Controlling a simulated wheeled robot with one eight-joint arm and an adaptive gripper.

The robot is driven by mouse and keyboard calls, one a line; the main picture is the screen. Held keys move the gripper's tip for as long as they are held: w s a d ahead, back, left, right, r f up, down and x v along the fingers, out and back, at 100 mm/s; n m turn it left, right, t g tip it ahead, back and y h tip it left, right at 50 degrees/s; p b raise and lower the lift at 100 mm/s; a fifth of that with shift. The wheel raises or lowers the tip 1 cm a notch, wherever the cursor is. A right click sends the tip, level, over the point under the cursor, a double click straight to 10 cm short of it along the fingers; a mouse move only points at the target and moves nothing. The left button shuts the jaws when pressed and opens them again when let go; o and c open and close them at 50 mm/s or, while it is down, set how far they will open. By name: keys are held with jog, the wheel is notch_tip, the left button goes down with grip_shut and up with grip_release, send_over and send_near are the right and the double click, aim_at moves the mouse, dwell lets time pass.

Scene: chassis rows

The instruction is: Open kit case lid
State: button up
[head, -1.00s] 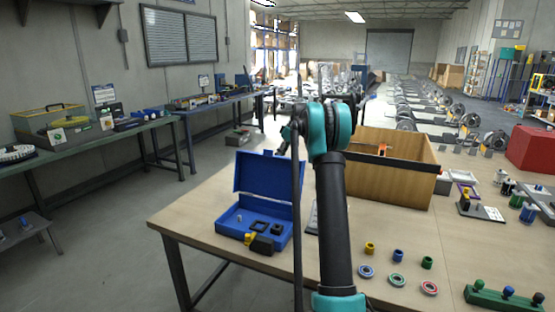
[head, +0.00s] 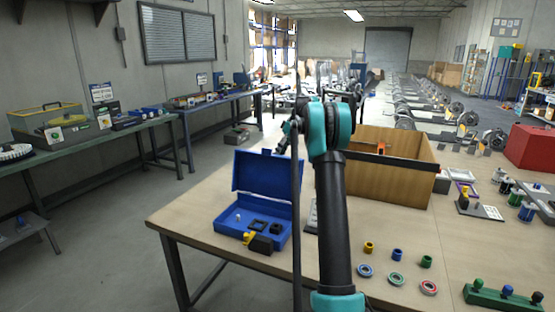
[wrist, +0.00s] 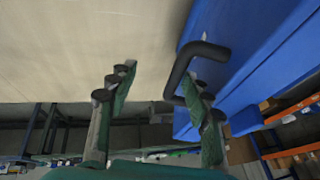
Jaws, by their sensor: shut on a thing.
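The blue kit case (head: 223,226) stands on the near left part of the wooden table. Its blue lid (head: 262,174) stands raised, roughly upright, at the back of the case. My gripper (head: 282,144) is at the lid's top edge, toward its right end, partly hidden by my arm. In the wrist view my gripper (wrist: 160,88) shows two green-padded fingers with a visible gap between them. The black lid handle (wrist: 212,50) lies at the right finger, and part of it is hidden there. The blue lid also fills the right side of that view (wrist: 250,50).
Inside the case are dark square parts, and a yellow-and-black piece (head: 258,242) sits at its front edge. A wooden box (head: 400,185) stands right of my arm. Small coloured rings and cylinders lie on the table's front right. Open floor lies left of the table.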

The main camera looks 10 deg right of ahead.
jog(key=v, duration=0.9)
jog(key=shift+d+r, duration=0.3)
jog(key=shift+d, duration=0.05)
